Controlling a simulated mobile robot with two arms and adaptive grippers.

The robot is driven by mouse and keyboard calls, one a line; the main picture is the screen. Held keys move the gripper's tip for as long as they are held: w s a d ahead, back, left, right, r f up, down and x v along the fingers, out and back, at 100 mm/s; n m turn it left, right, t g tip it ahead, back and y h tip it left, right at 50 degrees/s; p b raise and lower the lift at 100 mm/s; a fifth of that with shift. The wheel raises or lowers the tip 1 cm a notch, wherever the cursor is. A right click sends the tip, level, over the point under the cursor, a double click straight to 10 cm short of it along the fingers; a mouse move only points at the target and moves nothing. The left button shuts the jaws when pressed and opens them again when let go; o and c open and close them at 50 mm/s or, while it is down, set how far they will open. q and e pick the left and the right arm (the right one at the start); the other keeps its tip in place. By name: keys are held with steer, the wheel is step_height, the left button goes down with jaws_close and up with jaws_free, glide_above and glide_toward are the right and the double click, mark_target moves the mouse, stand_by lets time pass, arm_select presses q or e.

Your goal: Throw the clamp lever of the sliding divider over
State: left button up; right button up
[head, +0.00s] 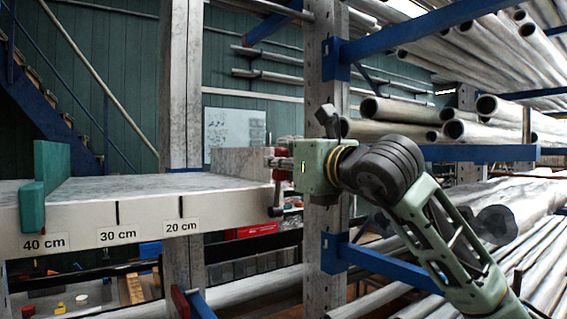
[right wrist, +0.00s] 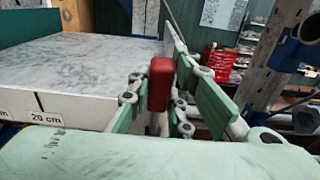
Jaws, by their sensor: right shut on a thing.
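The green divider (head: 50,165) stands upright on the grey shelf board (head: 130,186) at the 40 cm mark. Its front block overlaps the board's front edge. It also shows at the top left of the right wrist view (right wrist: 28,24). My right gripper (head: 284,164) is at the right end of the board, far from the divider. It is shut on a red grip (right wrist: 160,84), which looks like a lever handle and stands upright between the fingers. A small metal lever-like part (head: 276,207) hangs below the gripper. Whether it joins the red grip is hidden. My left gripper is not in view.
A grey end plate (head: 238,163) stands on the board close to the gripper. A grey steel post (head: 326,225) with blue rack arms and metal pipes (head: 400,110) is just to the right. The board is clear between divider and end plate.

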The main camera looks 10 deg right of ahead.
steer(key=shift+w+r, duration=0.15)
steer(key=shift+x, duration=0.8)
steer(key=shift+r, duration=0.1)
steer(key=o, duration=0.8)
steer(key=shift+w+a, duration=0.15)
